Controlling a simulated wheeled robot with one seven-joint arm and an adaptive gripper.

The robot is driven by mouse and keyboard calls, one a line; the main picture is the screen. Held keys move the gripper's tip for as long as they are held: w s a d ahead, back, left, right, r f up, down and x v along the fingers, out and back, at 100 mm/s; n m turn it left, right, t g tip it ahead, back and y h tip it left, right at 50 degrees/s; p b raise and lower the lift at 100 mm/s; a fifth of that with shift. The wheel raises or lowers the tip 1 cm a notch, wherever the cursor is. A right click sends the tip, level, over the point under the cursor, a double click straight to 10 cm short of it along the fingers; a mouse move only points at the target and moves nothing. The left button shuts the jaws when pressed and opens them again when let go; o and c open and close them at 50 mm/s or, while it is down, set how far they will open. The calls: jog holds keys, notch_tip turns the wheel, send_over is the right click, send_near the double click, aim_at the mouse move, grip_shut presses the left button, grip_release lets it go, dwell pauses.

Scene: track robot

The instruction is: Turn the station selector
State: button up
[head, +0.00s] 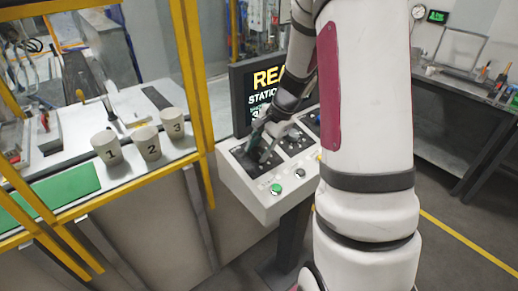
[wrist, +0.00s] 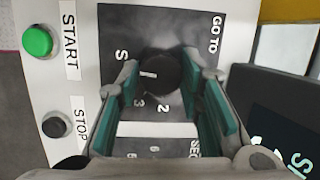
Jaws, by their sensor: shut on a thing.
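The station selector is a round black knob (wrist: 160,72) with a white pointer line, on a dark plate of the control panel (head: 247,190). In the wrist view the line points left in the picture, toward the gap between the letter S and the 3. The 2 and 3 show below the knob; part of the label is hidden by my left finger. My gripper (wrist: 161,68) is shut on the knob, one teal finger at each side. In the head view my gripper (head: 262,143) is down at the panel and hides the knob.
A green START button (wrist: 37,41) and a black STOP button (wrist: 54,126) sit beside the plate. A screen (head: 262,85) stands behind the panel, partly hidden by my arm. Cups marked 1 (head: 107,148), 2 (head: 147,143) and 3 (head: 174,123) stand behind a yellow frame.

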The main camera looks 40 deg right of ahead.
jog(key=shift+m+t, duration=0.3)
jog(key=shift+m, duration=0.8)
jog(key=o, duration=1.2)
jog(key=shift+c, duration=0.2)
jog(key=shift+r, duration=0.15)
jog(key=v, duration=1.1)
jog(key=shift+s+r, duration=0.25)
jog(key=shift+r, duration=0.1)
